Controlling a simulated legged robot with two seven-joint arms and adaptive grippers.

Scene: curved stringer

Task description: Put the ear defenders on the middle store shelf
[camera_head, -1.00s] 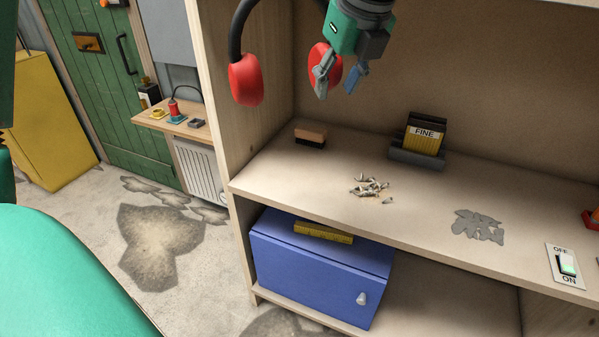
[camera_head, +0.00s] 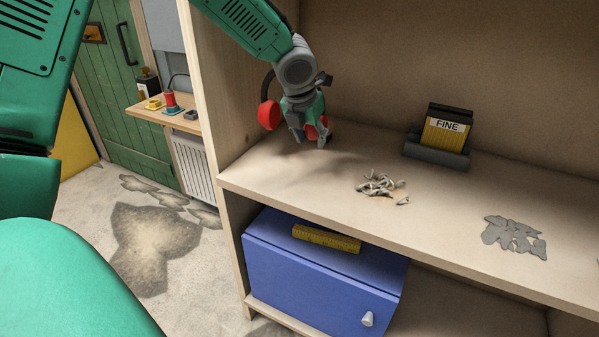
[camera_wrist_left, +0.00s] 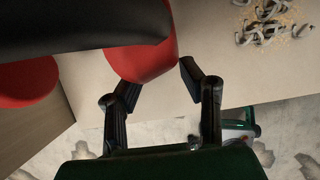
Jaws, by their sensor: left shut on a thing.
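The ear defenders (camera_head: 269,115) have red cups and a dark headband. They are at the left end of the middle shelf (camera_head: 290,180), low near its surface; I cannot tell whether they touch it. My left gripper (camera_head: 310,138) is shut on one red cup and partly hides it. In the left wrist view the fingers (camera_wrist_left: 161,82) sit at either side of a red cup (camera_wrist_left: 145,58), with the black headband (camera_wrist_left: 80,25) across the top and the other cup (camera_wrist_left: 25,82) at left. My right gripper is not in view.
On the shelf are a pile of pale curled bits (camera_head: 380,186), a grey flat patch (camera_head: 514,235) and a yellow "FINE" pack (camera_head: 445,133) in a dark holder. A blue cabinet (camera_head: 320,275) stands below. The upright side panel (camera_head: 235,90) is close left of the ear defenders.

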